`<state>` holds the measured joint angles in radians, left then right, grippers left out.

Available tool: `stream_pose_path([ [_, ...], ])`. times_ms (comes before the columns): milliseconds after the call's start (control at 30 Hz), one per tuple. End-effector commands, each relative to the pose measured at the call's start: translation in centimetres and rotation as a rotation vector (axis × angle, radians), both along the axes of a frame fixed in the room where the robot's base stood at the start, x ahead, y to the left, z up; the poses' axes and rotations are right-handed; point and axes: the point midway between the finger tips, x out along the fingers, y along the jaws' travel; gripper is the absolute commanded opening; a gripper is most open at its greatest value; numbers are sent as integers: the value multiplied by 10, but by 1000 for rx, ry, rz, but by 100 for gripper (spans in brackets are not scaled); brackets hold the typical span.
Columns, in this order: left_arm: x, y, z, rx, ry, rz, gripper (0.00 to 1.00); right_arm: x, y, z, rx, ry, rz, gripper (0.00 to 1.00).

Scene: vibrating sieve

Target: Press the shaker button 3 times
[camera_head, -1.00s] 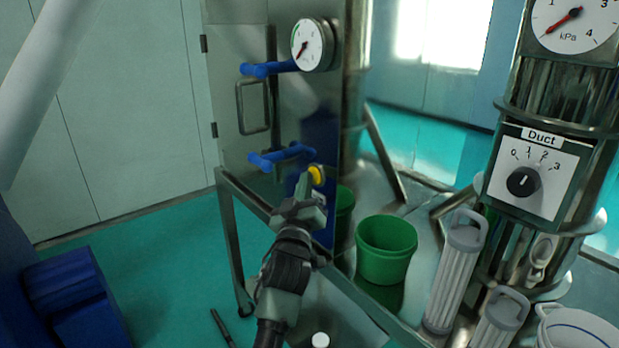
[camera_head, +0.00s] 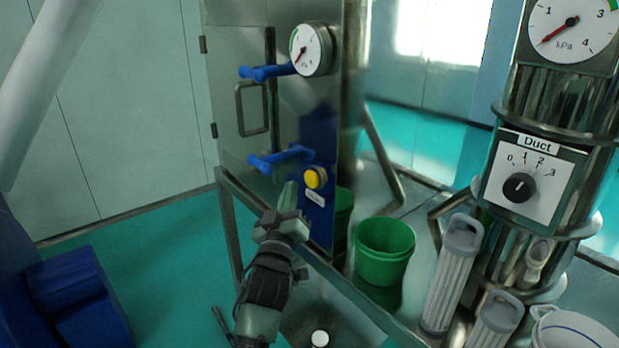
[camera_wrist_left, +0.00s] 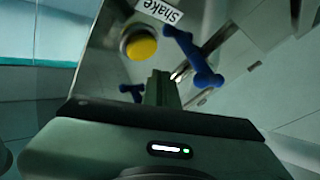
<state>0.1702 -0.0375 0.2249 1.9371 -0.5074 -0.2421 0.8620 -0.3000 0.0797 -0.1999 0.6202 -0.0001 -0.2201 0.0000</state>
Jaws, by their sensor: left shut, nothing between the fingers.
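In the left wrist view the button (camera_wrist_left: 141,46) is in plain sight beside a label reading "Shake" (camera_wrist_left: 158,11). My left gripper (camera_head: 289,192) is shut and empty. Its tip is just left of and a little below the button in the head view, and a gap shows between them. My right gripper is not in view.
Blue handles (camera_head: 281,158) stick out from the cabinet left of the button. A green bucket (camera_head: 384,262) and white ribbed filters (camera_head: 452,275) stand on the steel table to the right. A duct dial (camera_head: 520,187) is at the far right.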

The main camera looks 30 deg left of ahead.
Motion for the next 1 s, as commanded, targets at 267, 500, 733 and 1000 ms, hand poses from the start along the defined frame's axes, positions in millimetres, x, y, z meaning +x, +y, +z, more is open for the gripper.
stream_pose_path([
  [267, -23, 10, 1, 1, 1, 1, 0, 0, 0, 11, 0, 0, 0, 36],
  [500, -27, 11, 0, 1, 0, 0, 0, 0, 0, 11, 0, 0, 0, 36],
  [733, -26, 11, 0, 1, 0, 0, 0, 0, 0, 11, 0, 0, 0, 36],
  [1000, -26, 11, 0, 1, 0, 0, 0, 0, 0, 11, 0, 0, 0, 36],
])
